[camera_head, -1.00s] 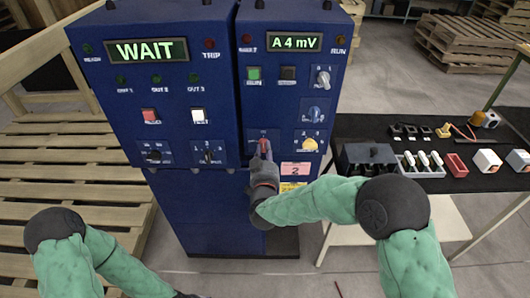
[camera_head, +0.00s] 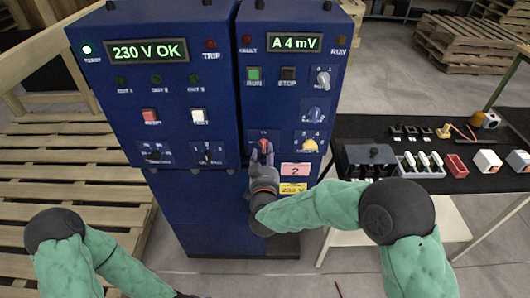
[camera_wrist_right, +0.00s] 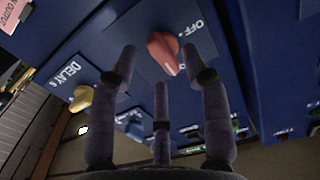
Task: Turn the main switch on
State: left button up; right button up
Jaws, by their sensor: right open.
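The blue control cabinet (camera_head: 215,215) stands ahead of me. Its red main switch (camera_head: 264,145) sits low on the right panel and also shows in the right wrist view (camera_wrist_right: 164,50), tilted, with OFF lettering beside it. My right gripper (camera_head: 262,156) is open just in front of the red switch, with its fingers apart around it and nothing held; its fingers also show in the right wrist view (camera_wrist_right: 160,75). The left display (camera_head: 149,51) reads "230 V OK" and the READY lamp (camera_head: 87,49) is lit. My left gripper is out of view.
A yellow knob (camera_head: 309,145) and a blue knob (camera_head: 316,113) sit to the right of the switch. A black table (camera_head: 455,184) with small parts stands at the right. Wooden pallets (camera_head: 60,185) lie at the left.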

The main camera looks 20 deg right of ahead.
jog(key=v, duration=1)
jog(key=shift+s, duration=0.2)
notch_tip(320, 180, down, 24)
jog(key=s+a+n+g+y, duration=0.2)
jog(key=g+y, duration=0.4)
jog(key=g, duration=0.2)
jog(key=s+a+f+m+g+y, duration=0.1)
jog(key=s+a+f+g+y, duration=0.1)
jog(key=s+f+g, duration=0.7)
jog(key=s+f+y, duration=0.1)
jog(key=s+f, duration=0.4)
jog(key=s, duration=0.3)
jog(key=shift+s+a+f, duration=0.25)
jog(key=shift+f, duration=0.15)
